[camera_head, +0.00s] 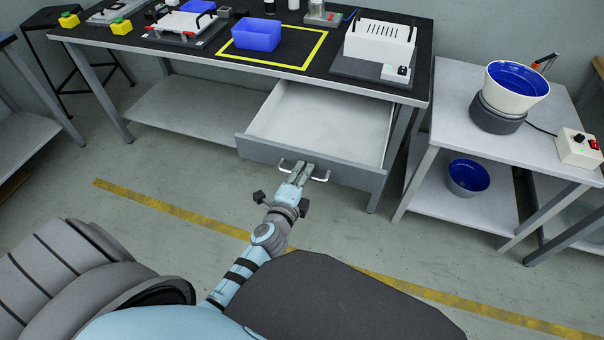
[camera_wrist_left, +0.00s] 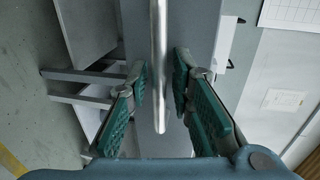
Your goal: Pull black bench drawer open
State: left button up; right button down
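The black bench (camera_head: 215,62) stands at the back. Its drawer (camera_head: 262,150) is pulled well out, and its pale interior shows empty. A light bar handle (camera_head: 324,178) is on the grey drawer front. My left gripper (camera_head: 308,170) is at the middle of this handle. In the left wrist view, the handle bar (camera_wrist_left: 159,60) runs between the green-padded fingers of my left gripper (camera_wrist_left: 160,75). A gap shows on each side of the bar, so the fingers are around it but apart from it. My right gripper is not in view.
A blue bin (camera_head: 256,36) and a white box device (camera_head: 380,42) stand on the bench top. To the right, a side table (camera_head: 465,145) holds a bowl feeder (camera_head: 515,88). The floor before the drawer is clear, with a yellow line (camera_head: 170,208) across it.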

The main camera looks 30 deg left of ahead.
pick_arm(q)
jog(key=shift+d, duration=0.1)
jog(key=shift+s, duration=0.1)
jog(key=v, duration=0.7)
jog(key=shift+s, duration=0.2)
